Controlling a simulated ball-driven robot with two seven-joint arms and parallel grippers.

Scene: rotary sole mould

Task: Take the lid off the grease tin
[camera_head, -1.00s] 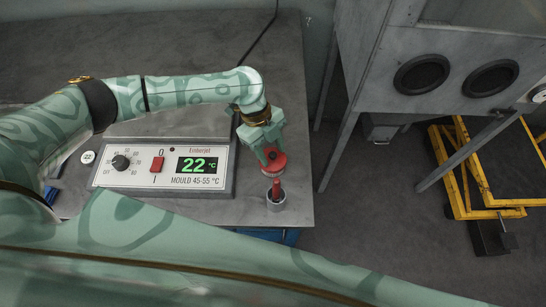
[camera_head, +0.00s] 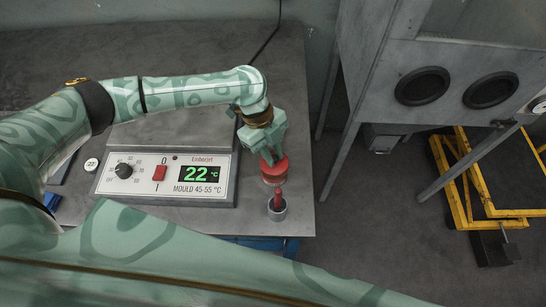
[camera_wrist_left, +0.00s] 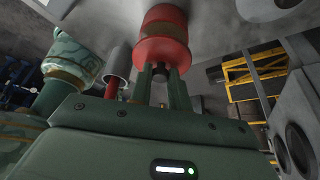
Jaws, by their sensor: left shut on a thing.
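My left gripper (camera_head: 268,160) points down at the right end of the bench and is shut on the dark knob of the red lid (camera_wrist_left: 164,52). In the left wrist view the two fingers of the left gripper (camera_wrist_left: 161,78) close on that knob. The red grease tin (camera_head: 275,178) is below the lid, and in the wrist view its red body (camera_wrist_left: 164,18) lies beyond the wide lid. I cannot tell whether lid and tin touch. My right gripper is not in view.
A grey cup (camera_head: 277,211) with a red stick (camera_head: 278,199) stands just in front of the tin, near the bench edge. A mould heater box (camera_head: 140,188) reading 22 °C is to the left. A grey cabinet (camera_head: 445,55) and yellow frame (camera_head: 470,180) stand right.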

